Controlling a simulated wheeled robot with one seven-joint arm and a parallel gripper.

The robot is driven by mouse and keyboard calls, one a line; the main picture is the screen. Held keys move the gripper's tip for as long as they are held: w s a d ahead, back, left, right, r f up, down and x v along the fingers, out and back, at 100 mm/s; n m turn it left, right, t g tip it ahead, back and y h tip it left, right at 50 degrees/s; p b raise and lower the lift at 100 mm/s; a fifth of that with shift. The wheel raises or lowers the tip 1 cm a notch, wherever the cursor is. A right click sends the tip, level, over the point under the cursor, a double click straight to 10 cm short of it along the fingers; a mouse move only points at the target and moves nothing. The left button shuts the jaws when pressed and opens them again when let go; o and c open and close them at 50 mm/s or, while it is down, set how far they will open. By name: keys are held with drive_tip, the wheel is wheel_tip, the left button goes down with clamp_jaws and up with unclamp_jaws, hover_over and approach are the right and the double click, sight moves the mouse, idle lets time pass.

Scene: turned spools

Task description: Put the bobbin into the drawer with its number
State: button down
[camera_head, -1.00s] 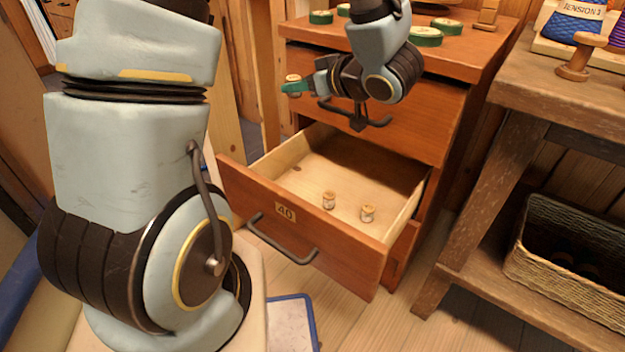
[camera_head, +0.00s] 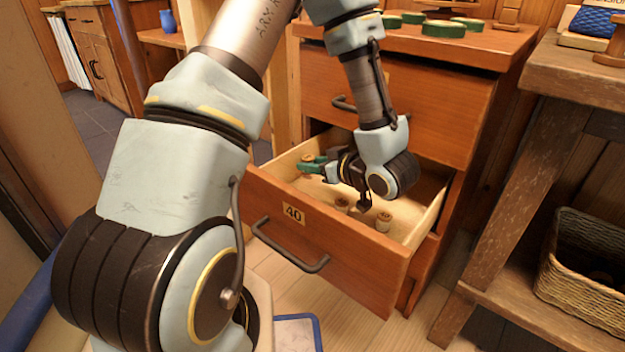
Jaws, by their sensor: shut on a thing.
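My gripper (camera_head: 308,165), with green fingertips, is shut on a small wooden bobbin (camera_head: 307,157). The bobbin shows only in part at the fingertips, and its number cannot be read. The open drawer (camera_head: 293,213) has a plate marked 40 on its wooden front. My gripper is over the back left part of this drawer, at about the height of its walls; whether the bobbin touches the drawer cannot be told.
A shut drawer (camera_head: 430,115) with a dark handle is above the open one. Green round discs (camera_head: 443,29) lie on the cabinet top. A wooden bench (camera_head: 545,80) stands at the right, with a wicker basket (camera_head: 590,268) on its lower shelf.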

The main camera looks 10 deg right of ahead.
drive_tip(key=shift+f+b, duration=0.45)
drive_tip(key=shift+f, duration=1.15)
drive_tip(key=shift+f, duration=0.65)
drive_tip(key=c, duration=0.5)
unclamp_jaws()
drive_tip(key=shift+r, duration=0.1)
drive_tip(key=shift+r, duration=0.2)
drive_tip(key=p+v, duration=0.1)
drive_tip(key=v, duration=0.2)
drive_tip(key=p+v, duration=0.1)
drive_tip(key=v, duration=0.2)
drive_tip(key=shift+s+d+r, duration=0.1)
drive_tip(key=shift+s+r, duration=0.05)
drive_tip(key=shift+r, duration=0.4)
drive_tip(key=shift+s+d, duration=0.25)
drive_tip(key=shift+s, duration=0.2)
